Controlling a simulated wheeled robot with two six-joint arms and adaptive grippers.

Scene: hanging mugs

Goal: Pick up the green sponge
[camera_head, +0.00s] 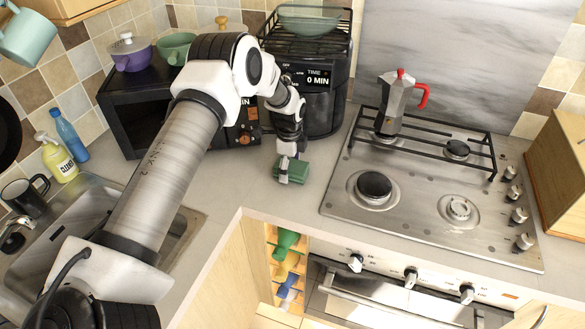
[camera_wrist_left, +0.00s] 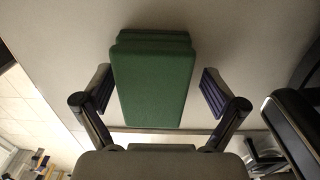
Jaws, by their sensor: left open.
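The green sponge (camera_head: 294,171) lies on the counter in front of the black appliance with the time display. In the left wrist view the sponge (camera_wrist_left: 154,80) fills the space between the fingers, with a visible gap on each side. My left gripper (camera_head: 287,173) is open and reaches down to the sponge, its fingers partly covering the sponge's left part in the head view. In the wrist view its two fingers (camera_wrist_left: 156,92) stand on either side of the sponge, not touching it. My right gripper is not in view.
The black air fryer (camera_head: 318,105) stands close behind the sponge, and the black microwave (camera_head: 135,115) stands to the left. The stove (camera_head: 425,190) with a moka pot (camera_head: 396,105) is to the right. The counter's front edge lies just below the sponge. The sink (camera_head: 75,215) is at the left.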

